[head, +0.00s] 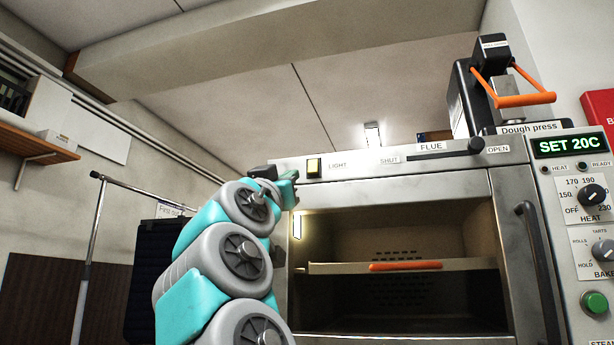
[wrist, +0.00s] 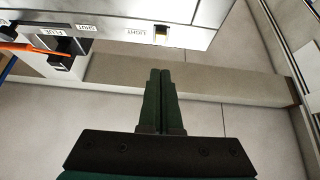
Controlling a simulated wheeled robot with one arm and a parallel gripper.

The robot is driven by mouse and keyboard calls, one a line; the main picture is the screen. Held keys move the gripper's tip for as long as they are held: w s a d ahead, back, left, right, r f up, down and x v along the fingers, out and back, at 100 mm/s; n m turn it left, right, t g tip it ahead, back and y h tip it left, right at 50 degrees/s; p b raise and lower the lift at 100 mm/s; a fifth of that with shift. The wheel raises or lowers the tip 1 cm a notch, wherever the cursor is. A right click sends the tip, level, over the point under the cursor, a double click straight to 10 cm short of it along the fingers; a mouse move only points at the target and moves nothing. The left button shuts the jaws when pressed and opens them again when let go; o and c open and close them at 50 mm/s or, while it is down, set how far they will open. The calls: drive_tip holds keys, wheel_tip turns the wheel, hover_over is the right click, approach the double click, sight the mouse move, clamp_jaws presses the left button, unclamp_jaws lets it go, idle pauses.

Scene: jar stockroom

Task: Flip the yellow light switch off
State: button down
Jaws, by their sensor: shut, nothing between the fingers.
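The yellow light switch (head: 314,167) sits on the upper left of the oven's front panel, beside the word LIGHT. In the wrist view the switch (wrist: 161,34) shows near the panel's edge, with yellow on part of its face. My gripper (head: 290,186) is at the panel's left end in the head view, a little left of and below the switch. In the wrist view my gripper (wrist: 160,72) is shut with nothing between its fingers, and its tips point toward the switch. A gap shows between tips and switch in the picture; the depth is hard to tell.
A flue slider (head: 475,146) is right of the switch on the same panel. A dough press (head: 490,90) stands on top. A control panel (head: 580,200) is at right, a clothes rail (head: 97,215) at left.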

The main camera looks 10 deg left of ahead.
drive_tip(key=shift+s+a+r, duration=0.1)
drive_tip(key=shift+s+r, duration=0.05)
drive_tip(key=shift+s, duration=0.25)
drive_tip(key=p, duration=0.6)
approach(310, 168)
wheel_tip(310, 168, up, 4)
drive_tip(key=w, duration=0.3)
drive_tip(key=shift+w+d+f+p, duration=0.2)
drive_tip(key=shift+w+f+p, duration=0.1)
drive_tip(key=shift+w+p, duration=0.1)
drive_tip(key=shift+w+d+f, duration=0.1)
drive_tip(key=shift+w, duration=0.45)
